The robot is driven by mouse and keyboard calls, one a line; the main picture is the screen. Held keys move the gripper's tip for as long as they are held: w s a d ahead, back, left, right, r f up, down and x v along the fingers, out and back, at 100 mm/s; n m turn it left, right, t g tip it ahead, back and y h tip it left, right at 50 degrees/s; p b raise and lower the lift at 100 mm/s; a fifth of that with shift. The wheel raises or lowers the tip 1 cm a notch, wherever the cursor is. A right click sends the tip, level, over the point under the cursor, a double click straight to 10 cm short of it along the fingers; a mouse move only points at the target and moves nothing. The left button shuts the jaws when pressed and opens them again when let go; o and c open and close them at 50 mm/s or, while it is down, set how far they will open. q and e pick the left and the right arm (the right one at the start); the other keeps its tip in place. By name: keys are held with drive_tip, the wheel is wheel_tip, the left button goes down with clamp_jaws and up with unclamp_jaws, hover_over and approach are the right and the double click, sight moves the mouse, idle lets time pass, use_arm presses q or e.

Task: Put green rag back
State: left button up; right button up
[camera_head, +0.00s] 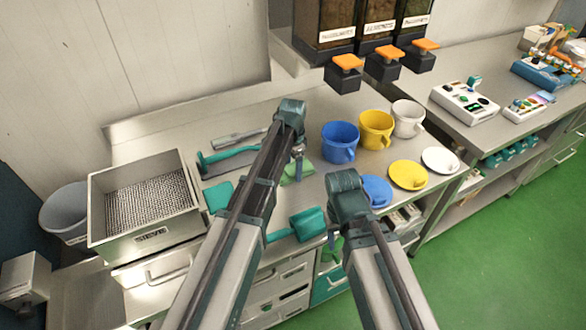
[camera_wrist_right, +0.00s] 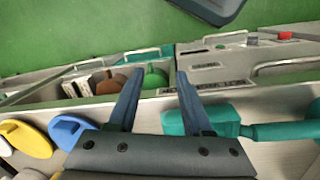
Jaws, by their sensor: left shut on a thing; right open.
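A light green cloth, the green rag (camera_head: 298,174), shows at the steel table just below my left gripper (camera_head: 298,152). My left gripper is shut on it; the arm hides part of the grip, and I cannot tell whether the rag touches the table. My right gripper (camera_head: 333,236) is open and empty at the table's front edge. Its two spread fingers show in the right wrist view (camera_wrist_right: 160,88). Beyond them, a green item (camera_wrist_right: 157,78) lies in an open drawer (camera_wrist_right: 75,92), beside a brown item (camera_wrist_right: 104,82). I cannot tell what the green item is.
Blue (camera_head: 340,142), yellow (camera_head: 376,130) and white (camera_head: 408,118) cups stand behind several coloured discs. A steel sieve box (camera_head: 145,240) stands at left. Dispensers (camera_head: 345,72) hang above the back.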

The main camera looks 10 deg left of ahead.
sight(293, 169)
use_arm(q)
drive_tip(key=shift+f, duration=0.2)
drive_tip(key=o, duration=1)
drive_tip(key=shift+r, duration=0.1)
wheel_tip(293, 169, up, 12)
drive_tip(key=p, duration=1.2)
drive_tip(key=shift+r, duration=0.15)
drive_tip(key=shift+s, duration=0.1)
